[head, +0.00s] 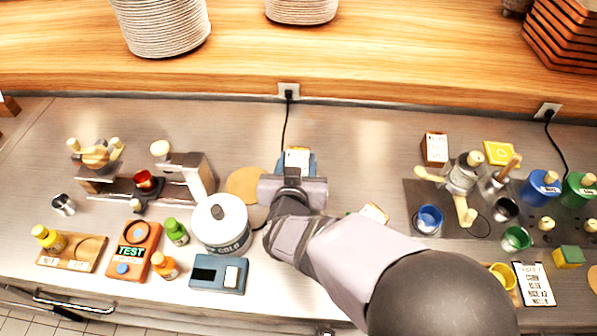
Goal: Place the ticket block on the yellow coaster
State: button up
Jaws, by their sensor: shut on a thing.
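A block with a white printed top (298,157), which looks like the ticket block, shows just beyond my gripper (292,182). My gripper seems shut on this block; my wrist hides the fingers and the contact. A blue flat piece shows around and under the block, and I cannot tell if they touch. The yellow coaster (498,153), a flat square with a pale mark, lies at the back right of the counter. Nothing visible rests on it.
A brown block with a white label (434,149) stands left of the coaster. A grinder (464,176) and cups stand in front of it. The back strip of counter looks clear.

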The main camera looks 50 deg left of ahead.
jog(key=shift+f, duration=1.85)
jog(key=shift+f, duration=0.1)
jog(key=o, duration=1.2)
jog(key=shift+s, duration=0.1)
jog(key=shift+o, duration=0.4)
jog(key=b+v, duration=0.1)
jog(key=v, duration=1.1)
